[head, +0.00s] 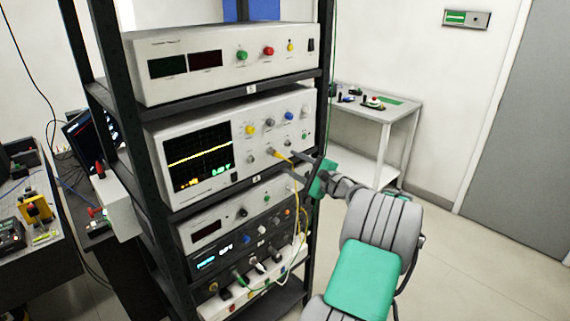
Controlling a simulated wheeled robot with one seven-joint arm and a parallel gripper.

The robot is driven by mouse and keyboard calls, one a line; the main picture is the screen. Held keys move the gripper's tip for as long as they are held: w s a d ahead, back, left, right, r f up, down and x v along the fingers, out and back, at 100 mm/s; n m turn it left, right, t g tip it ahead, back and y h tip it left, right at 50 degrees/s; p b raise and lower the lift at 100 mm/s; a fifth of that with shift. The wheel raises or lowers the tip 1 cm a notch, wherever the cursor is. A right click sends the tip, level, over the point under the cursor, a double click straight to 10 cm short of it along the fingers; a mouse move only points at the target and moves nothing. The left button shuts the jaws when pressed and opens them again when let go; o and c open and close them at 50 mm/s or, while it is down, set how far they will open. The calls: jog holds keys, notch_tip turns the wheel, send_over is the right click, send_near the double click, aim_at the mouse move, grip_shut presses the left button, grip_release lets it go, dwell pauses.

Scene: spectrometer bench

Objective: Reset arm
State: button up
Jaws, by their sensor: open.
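My arm reaches up from the lower right, with grey links and green covers. My gripper (300,166) is at the right front of the oscilloscope (195,158) in the rack, close to its lower right connectors. The jaws are open, and their tips are small in this view. A yellow cable plug (277,155) sits at the front of the oscilloscope just left of the fingers. I cannot tell whether the fingers touch it. The oscilloscope screen shows a yellow trace.
The black rack (128,95) holds several instruments, with cables hanging at its lower front. A white side table (388,108) with small items stands behind on the right. A dark bench (40,262) with devices is at the left. Open floor lies to the right.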

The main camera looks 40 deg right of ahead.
jog(key=shift+s, duration=0.25)
